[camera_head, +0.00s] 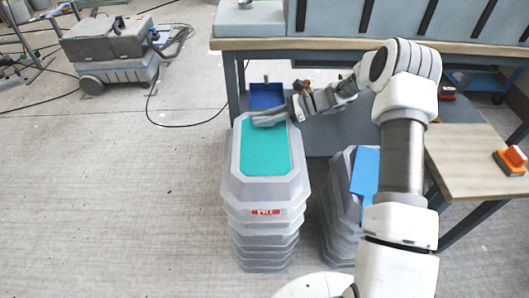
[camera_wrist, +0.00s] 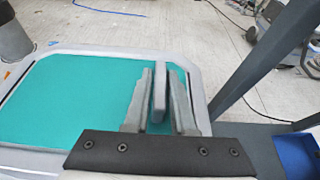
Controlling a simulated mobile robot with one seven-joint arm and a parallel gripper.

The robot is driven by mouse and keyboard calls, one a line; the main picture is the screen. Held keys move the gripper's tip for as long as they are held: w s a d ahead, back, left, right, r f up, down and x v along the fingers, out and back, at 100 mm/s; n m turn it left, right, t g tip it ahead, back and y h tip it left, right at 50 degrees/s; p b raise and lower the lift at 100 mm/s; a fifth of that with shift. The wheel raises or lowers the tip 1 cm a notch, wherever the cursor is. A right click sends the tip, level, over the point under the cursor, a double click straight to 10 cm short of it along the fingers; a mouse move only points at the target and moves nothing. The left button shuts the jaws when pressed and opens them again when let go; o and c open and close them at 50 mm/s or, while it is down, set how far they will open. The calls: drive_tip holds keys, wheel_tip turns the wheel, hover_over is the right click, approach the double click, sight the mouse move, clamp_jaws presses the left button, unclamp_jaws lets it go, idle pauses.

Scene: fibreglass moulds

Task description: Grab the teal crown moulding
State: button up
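The teal moulding (camera_head: 265,150) is a flat teal panel set in the pale grey, bevelled top of a stack of moulds. In the wrist view the teal surface (camera_wrist: 75,95) fills the left and middle, inside a grey rim. My gripper (camera_head: 262,120) is at the far end of the panel, low over it. In the wrist view its two grey fingers stand apart (camera_wrist: 160,75), with a narrow upright grey piece (camera_wrist: 159,95) between them. Thin gaps show beside this piece. Whether the fingertips touch the teal surface cannot be told.
A second grey stack (camera_head: 338,225) with a blue piece (camera_head: 365,170) stands to the right. A workbench (camera_head: 300,45) is behind, with a blue bin (camera_head: 266,95) below it. A wooden-topped table (camera_head: 470,155) is at right. Floor at left is clear up to a grey wheeled machine (camera_head: 110,50).

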clamp_jaws()
idle(1.1)
